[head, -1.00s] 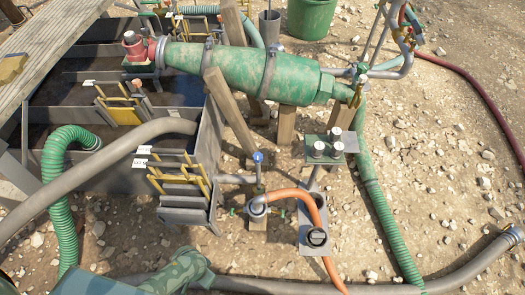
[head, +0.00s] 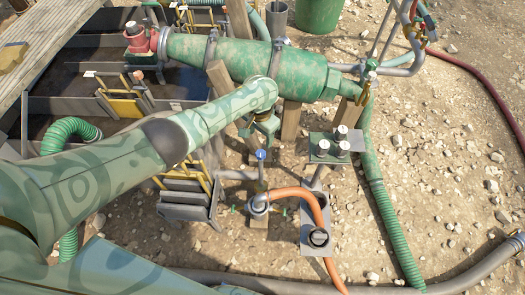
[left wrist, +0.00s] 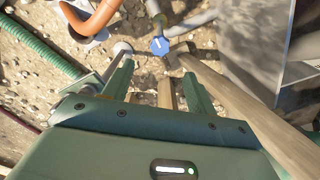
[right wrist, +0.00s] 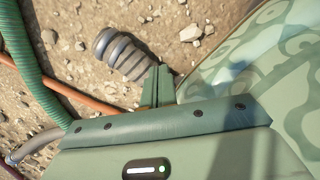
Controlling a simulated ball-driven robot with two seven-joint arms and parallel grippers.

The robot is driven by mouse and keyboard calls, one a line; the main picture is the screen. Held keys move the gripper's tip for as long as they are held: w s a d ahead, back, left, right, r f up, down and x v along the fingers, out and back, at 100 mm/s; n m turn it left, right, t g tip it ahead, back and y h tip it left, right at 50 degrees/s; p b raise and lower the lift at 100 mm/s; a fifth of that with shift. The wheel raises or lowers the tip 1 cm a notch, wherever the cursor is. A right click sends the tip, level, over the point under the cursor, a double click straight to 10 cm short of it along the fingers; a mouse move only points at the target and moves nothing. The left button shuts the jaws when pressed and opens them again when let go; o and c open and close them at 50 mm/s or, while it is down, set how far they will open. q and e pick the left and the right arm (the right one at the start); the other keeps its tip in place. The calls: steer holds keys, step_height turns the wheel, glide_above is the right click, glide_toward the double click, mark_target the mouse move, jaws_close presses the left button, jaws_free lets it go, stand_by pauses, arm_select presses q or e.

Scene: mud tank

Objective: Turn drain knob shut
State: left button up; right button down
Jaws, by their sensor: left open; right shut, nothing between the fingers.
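The drain knob, a blue knob (head: 260,154), sits on top of an upright stem on the grey pipe coming out of the tank's right side. My left gripper (head: 265,128) is above and just behind the knob in the head view, pointing down. In the left wrist view the knob (left wrist: 159,45) shows ahead of the open left fingers (left wrist: 157,72), apart from them, with nothing between the fingers. My right gripper (right wrist: 157,87) is shut and empty in the right wrist view, over the ground near a ribbed grey hose end. I cannot tell which way the knob is turned.
Wooden posts (left wrist: 235,105) stand close beside the left gripper. The green cylinder (head: 245,65) lies above and behind it. An orange hose (head: 313,205) curves from a grey fitting below the knob.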

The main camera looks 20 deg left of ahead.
arm_select(q)
steer(key=b, duration=0.1)
glide_above(260, 153)
step_height(260, 153, down, 4)
steer(key=shift+s+f, duration=0.1)
steer(key=shift+s, duration=0.05)
step_height(260, 153, down, 2)
steer(key=shift+d+f+b, duration=0.1)
steer(key=shift+b, duration=0.75)
step_height(260, 153, down, 4)
steer(key=b, duration=0.3)
steer(key=shift+f, duration=0.25)
arm_select(e)
steer(key=w+r+n+t+h, duration=0.1)
steer(key=w+r, duration=0.3)
steer(key=w, duration=1.3)
steer(key=shift+w+d+n+t+h, duration=0.2)
steer(key=shift+n+t+h, duration=0.15)
steer(key=shift+n, duration=0.45)
arm_select(q)
steer(key=shift+c, duration=0.4)
steer(key=c, duration=0.9)
